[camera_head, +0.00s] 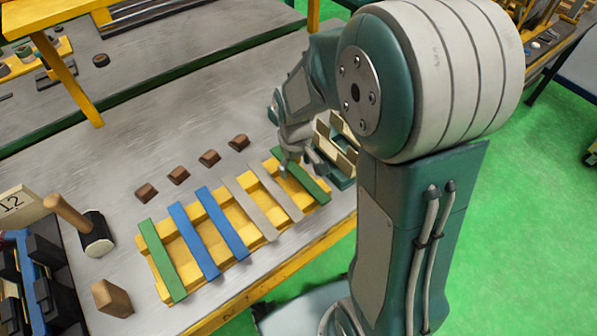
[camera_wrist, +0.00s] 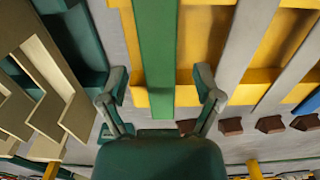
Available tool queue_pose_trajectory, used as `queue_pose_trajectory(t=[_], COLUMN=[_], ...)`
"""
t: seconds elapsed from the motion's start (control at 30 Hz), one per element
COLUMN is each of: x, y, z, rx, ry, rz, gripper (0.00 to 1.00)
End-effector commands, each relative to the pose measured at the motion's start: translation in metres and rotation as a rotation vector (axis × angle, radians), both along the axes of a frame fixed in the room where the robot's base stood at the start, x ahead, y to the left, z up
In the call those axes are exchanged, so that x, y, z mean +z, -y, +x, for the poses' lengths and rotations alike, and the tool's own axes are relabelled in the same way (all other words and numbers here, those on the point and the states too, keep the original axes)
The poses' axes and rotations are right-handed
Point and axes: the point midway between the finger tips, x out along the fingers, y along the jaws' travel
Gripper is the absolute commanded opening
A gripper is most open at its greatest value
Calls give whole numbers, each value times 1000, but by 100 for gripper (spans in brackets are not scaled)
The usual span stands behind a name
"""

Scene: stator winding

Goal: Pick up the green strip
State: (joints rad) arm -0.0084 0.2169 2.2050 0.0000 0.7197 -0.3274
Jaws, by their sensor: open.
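A green strip (camera_head: 312,185) lies at the right end of a row of strips on the yellow rack (camera_head: 262,178). In the wrist view this green strip (camera_wrist: 155,50) runs lengthwise between the two fingers. My gripper (camera_head: 298,164) is open at the strip's far end, with its fingers (camera_wrist: 161,90) on either side and nothing held. I cannot tell whether they touch the strip. A second green strip (camera_head: 163,262) lies at the left end of the rack, away from my gripper.
Two blue strips (camera_head: 194,240) and two grey strips (camera_head: 250,209) lie between the green ones. Brown blocks (camera_head: 209,157) stand behind the rack. A cream and green divided holder (camera_head: 336,150) stands close to my gripper's right. A mallet (camera_head: 95,232) lies left.

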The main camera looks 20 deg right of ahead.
Motion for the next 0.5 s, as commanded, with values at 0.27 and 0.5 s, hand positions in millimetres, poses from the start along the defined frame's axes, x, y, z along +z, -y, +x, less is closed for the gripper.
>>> queue_pose_trajectory(t=[0.27,0.5], x=[-1,-1], y=[0,0], z=[0,0], rx=[0,0], ry=[0,0], rz=[0,0], gripper=[56,0])
